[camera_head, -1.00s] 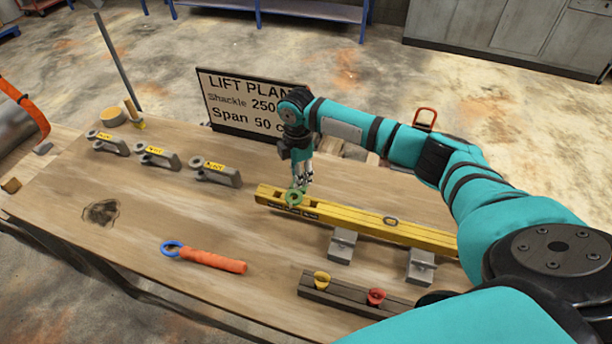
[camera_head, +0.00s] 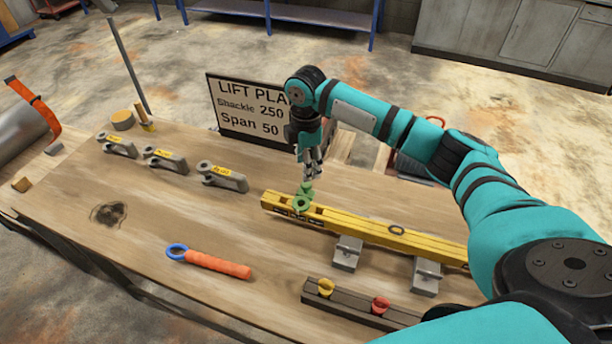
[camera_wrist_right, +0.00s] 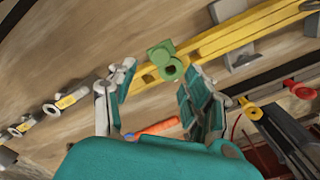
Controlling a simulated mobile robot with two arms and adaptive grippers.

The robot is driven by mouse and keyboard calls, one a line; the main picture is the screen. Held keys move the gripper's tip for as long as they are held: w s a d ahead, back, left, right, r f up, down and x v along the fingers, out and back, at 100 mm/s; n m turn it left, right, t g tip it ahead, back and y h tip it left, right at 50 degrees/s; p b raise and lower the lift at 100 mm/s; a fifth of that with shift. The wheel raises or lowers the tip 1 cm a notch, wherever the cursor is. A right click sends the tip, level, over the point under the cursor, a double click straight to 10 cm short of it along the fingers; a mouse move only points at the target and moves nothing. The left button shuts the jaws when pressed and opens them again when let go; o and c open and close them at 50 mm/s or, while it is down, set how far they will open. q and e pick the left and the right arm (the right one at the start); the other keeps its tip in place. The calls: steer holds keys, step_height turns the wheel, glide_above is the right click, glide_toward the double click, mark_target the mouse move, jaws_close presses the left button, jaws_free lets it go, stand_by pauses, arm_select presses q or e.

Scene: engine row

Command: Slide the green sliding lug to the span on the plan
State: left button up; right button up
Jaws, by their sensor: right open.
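The green sliding lug (camera_head: 303,198) sits on the yellow beam (camera_head: 365,229), near the beam's left end. The lug also shows in the right wrist view (camera_wrist_right: 166,62), just beyond the space between my fingers. My right gripper (camera_head: 313,176) is directly above the lug, pointing down, open and apart from it. In the right wrist view its two fingers (camera_wrist_right: 158,100) are spread with nothing held. The lift plan sign (camera_head: 250,110) stands behind the beam and reads "Span 50", its right part hidden by my right arm. My left gripper is not in view.
Grey blocks (camera_head: 346,253) support the beam. Several grey shackles (camera_head: 222,177) with yellow labels stand left. An orange-handled tool (camera_head: 218,265) lies in front, and a dark rack (camera_head: 350,303) holds a yellow and a red piece. The left front of the wooden table is clear.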

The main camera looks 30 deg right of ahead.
mark_target(306, 184)
step_height(306, 184, up, 5)
steer(key=shift+r, duration=0.2)
steer(key=shift+f, duration=0.1)
stand_by(0.4)
